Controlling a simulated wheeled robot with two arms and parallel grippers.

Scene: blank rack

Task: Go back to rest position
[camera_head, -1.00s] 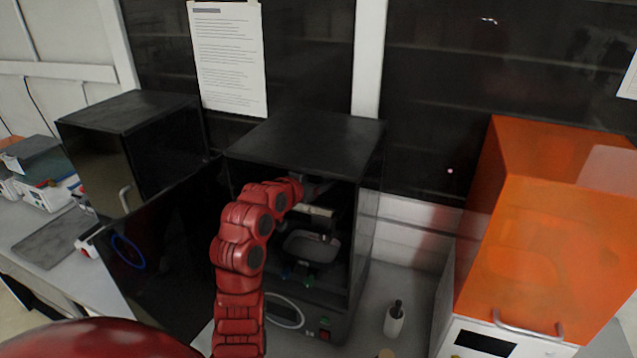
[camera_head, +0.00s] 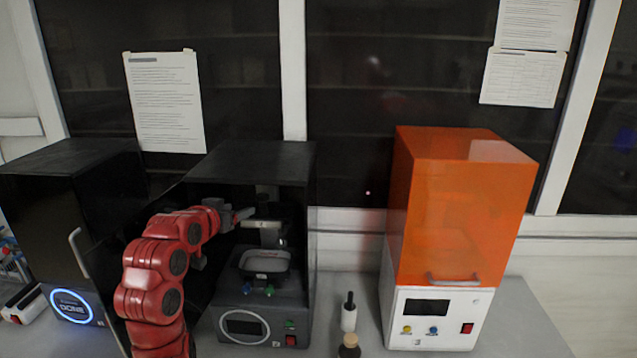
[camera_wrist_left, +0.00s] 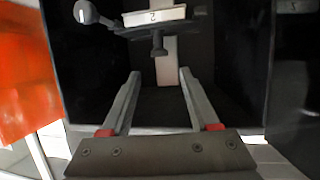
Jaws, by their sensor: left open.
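My left gripper (camera_head: 236,215) is on the red arm that comes in from the lower left. It is at the front left of the open black machine (camera_head: 262,165), and its fingers point toward the opening. In the left wrist view the two grey fingers (camera_wrist_left: 160,75) are spread apart with nothing between them. Beyond them is a light block labelled 2 (camera_wrist_left: 152,17) with a rod and round knob, inside the dark chamber. In the head view a grey tray (camera_head: 265,262) sits low in the chamber. My right gripper is in neither view.
The machine's dark door hangs open at the left, partly behind my arm. Another black machine (camera_head: 72,190) stands at left with a lit DONE ring. An orange-covered machine (camera_head: 460,205) stands at right.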

